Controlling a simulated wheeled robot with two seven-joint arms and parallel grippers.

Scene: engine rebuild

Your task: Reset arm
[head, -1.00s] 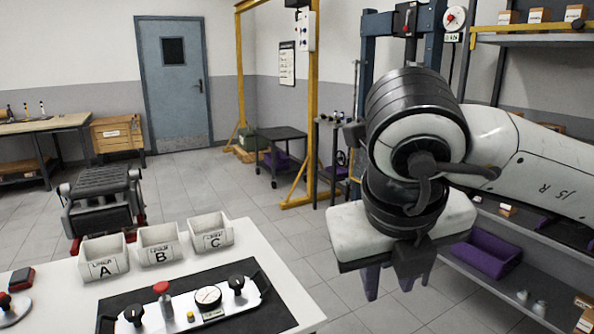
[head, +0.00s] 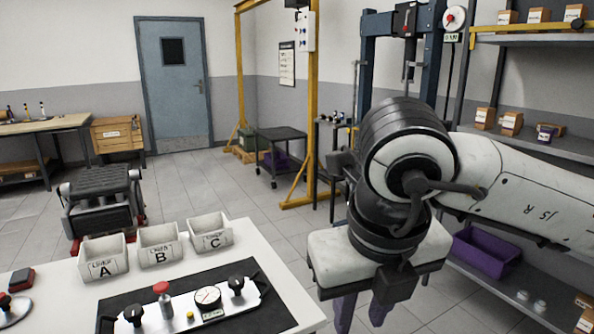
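My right arm comes in from the right, and its gripper (head: 362,312) hangs pointing down beside the right edge of the white table. Its two purple fingers are apart with a gap between them, and nothing shows between them. The fingertips are over the floor, near the bottom of the head view. My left gripper is out of view.
The white table (head: 245,234) bears bins A (head: 104,262), B (head: 160,250) and C (head: 211,236) and a control panel (head: 190,313). An engine block (head: 100,185) stands behind it. Shelves (head: 545,145) with a purple bin (head: 485,252) are at right. The middle floor is clear.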

